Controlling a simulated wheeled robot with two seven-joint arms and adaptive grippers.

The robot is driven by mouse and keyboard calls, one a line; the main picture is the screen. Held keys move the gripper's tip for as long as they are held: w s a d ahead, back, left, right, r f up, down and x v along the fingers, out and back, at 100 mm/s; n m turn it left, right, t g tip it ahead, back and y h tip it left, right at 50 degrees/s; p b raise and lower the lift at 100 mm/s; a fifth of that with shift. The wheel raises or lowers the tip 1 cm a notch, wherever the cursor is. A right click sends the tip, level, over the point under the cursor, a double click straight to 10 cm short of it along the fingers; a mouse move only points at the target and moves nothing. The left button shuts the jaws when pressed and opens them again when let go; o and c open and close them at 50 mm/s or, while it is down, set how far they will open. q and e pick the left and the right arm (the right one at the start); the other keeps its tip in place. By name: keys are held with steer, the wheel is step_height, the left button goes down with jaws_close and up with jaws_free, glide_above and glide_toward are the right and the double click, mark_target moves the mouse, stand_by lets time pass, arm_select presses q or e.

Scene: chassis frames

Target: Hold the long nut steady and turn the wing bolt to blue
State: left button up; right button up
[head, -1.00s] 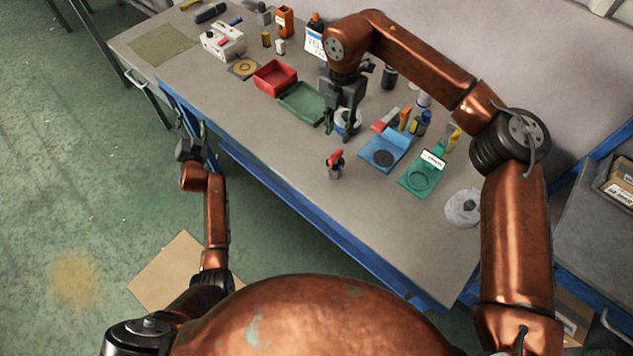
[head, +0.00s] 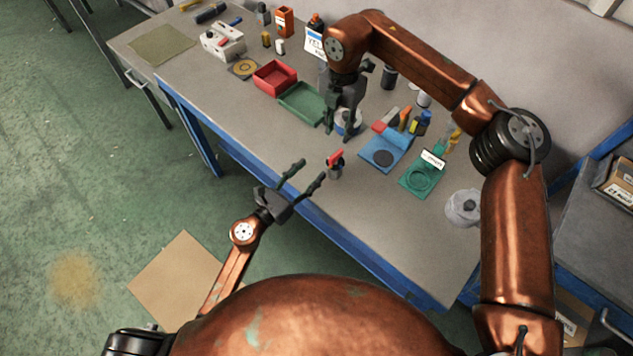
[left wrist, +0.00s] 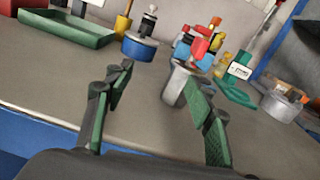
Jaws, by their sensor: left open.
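The wing bolt (head: 335,157) has a red top and stands upright in the grey long nut (head: 336,172) on the bench, near its front edge. In the left wrist view the red wing bolt (left wrist: 200,48) sits above the silver long nut (left wrist: 178,82); the right finger partly covers the nut. My left gripper (head: 313,169) is open and empty, its fingers pointing at the nut from the front left, apart from it. My right gripper (head: 339,128) hangs over the bench behind the nut, fingers apart. No blue mark is discernible on the bolt.
A green tray (head: 303,117) and a red bin (head: 257,85) lie to the left. A blue holder (head: 370,158) and a teal holder (head: 409,190) stand to the right. A round white container (head: 463,221) is further right. The bench front near the nut is clear.

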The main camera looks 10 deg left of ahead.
mark_target(330, 171)
arm_select(q)
steer(key=shift+s+d+f+m+g+h, duration=0.15)
steer(key=shift+s+d+m+g, duration=0.05)
steer(key=shift+s+d+m, duration=0.35)
steer(key=shift+s+d+f+m+g+h, duration=0.2)
steer(key=shift+s+d+m, duration=0.25)
steer(key=shift+s+d, duration=0.2)
steer(key=shift+d, duration=0.3)
steer(key=x, duration=0.7)
steer(key=shift+w+d, duration=0.15)
jaws_close()
arm_select(e)
steer(key=shift+r+m, duration=0.9)
steer(key=shift+m, duration=0.1)
steer(key=shift+c, duration=0.3)
step_height(330, 171, down, 12)
steer(key=shift+r, duration=0.1)
steer(key=shift+c, duration=0.3)
